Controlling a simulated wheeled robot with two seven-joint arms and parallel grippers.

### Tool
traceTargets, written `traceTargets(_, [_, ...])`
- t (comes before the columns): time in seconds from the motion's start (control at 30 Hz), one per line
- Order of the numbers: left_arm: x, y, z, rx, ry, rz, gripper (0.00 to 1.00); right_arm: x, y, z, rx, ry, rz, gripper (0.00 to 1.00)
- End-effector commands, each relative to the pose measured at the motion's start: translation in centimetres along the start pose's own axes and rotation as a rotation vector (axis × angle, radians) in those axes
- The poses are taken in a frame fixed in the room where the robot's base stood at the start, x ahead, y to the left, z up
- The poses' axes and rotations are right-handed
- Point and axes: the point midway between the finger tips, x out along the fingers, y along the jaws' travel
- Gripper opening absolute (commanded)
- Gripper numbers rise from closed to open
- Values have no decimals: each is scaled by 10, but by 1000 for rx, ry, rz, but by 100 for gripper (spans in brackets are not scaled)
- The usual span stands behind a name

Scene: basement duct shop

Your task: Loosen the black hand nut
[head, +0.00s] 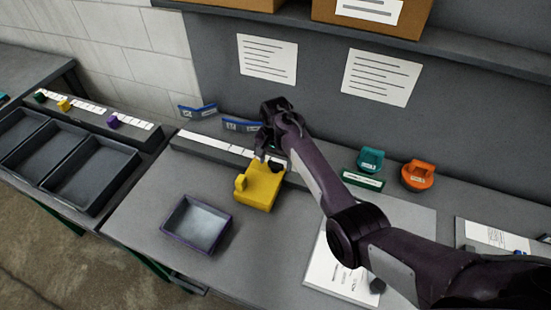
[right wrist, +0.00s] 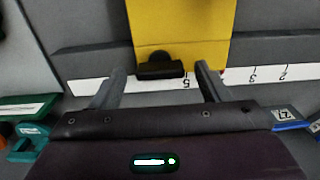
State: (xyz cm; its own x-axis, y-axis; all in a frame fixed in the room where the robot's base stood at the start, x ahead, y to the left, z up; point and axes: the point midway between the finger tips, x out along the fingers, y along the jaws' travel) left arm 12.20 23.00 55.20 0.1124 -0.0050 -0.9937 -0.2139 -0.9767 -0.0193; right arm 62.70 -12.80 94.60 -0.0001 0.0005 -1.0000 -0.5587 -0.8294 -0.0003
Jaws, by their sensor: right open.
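The black hand nut (right wrist: 160,69) shows in the right wrist view at the edge of a yellow block (right wrist: 185,25), close to a numbered white strip. In the head view the yellow block (head: 262,188) sits on the bench at the centre, with a small yellow knob on its left; the nut there is mostly hidden by my arm. My right gripper (right wrist: 160,78) is open, with one finger on each side of the nut and a visible gap to both. It also shows in the head view (head: 268,153) above the block's back edge. My left gripper is out of view.
A dark rail with a white strip (head: 215,147) runs behind the block. A shallow tray (head: 170,225) stands front left. Teal (head: 371,160) and orange (head: 418,175) pieces stand right of my arm. Papers (head: 335,275) lie under it. Bare bench lies between tray and block.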

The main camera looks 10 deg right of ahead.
Motion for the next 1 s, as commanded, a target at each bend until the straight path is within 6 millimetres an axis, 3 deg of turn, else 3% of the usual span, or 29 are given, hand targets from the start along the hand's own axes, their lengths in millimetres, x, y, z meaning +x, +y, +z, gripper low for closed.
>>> traceTargets(0.1, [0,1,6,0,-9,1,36,0,0,0,0,0,0,66])
traceTargets(0.43, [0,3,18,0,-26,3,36,0,0,0,0,0,0,24])
traceTargets(0.73, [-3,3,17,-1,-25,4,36,-2,0,0,-39,0,1,24])
traceTargets(1.0, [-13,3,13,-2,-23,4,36,-3,0,-1,-201,0,2,24])
